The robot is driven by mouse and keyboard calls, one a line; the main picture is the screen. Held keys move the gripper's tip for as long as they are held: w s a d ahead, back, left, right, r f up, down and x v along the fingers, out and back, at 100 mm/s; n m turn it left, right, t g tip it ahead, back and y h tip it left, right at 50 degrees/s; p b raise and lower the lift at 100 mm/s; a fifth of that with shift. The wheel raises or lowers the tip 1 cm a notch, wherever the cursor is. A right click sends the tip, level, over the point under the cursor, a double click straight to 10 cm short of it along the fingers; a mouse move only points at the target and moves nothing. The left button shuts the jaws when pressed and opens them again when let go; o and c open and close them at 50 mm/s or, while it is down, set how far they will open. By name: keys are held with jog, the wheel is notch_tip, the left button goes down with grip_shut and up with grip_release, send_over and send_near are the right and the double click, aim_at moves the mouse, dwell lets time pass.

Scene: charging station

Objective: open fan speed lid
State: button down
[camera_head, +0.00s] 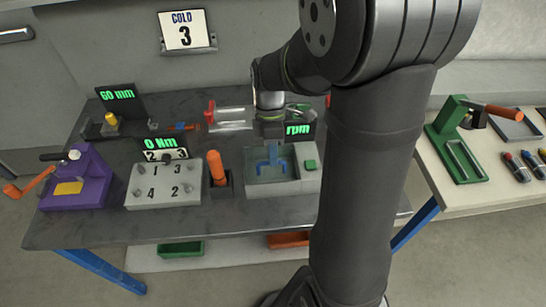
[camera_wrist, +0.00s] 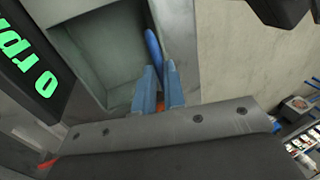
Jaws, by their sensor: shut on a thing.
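The fan speed box (camera_head: 295,180) is a grey case on the dark bench, with a green-lit rpm display (camera_head: 298,129) behind it and a green button (camera_head: 310,164) at its right. In the wrist view the display (camera_wrist: 40,60) is at the left, beside a grey-green recessed panel (camera_wrist: 105,55). My gripper (camera_wrist: 160,78) has blue fingers, shut on a slim blue handle (camera_wrist: 152,44) at the panel's right side. In the head view blue parts (camera_head: 268,166) show over the box, below my wrist. I cannot tell there which are fingers and which is handle. The lid looks closed, but its edge is unclear.
Left of the box stand an orange-handled tool (camera_head: 217,168) in a holder, a grey numbered block (camera_head: 165,193) and a purple vise-like device (camera_head: 78,182). A red-ended clear cylinder (camera_head: 232,117) lies behind. A green device (camera_head: 455,145) stands on the right-hand table.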

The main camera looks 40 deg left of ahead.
jog(key=w+a+r+g+h, duration=0.3)
jog(key=w+a+r, duration=0.1)
jog(key=w+a, duration=0.6)
dwell(0.7)
dwell(0.4)
jog(key=c, duration=1.5)
grip_release()
jog(key=shift+r, duration=0.1)
jog(key=shift+r, duration=0.1)
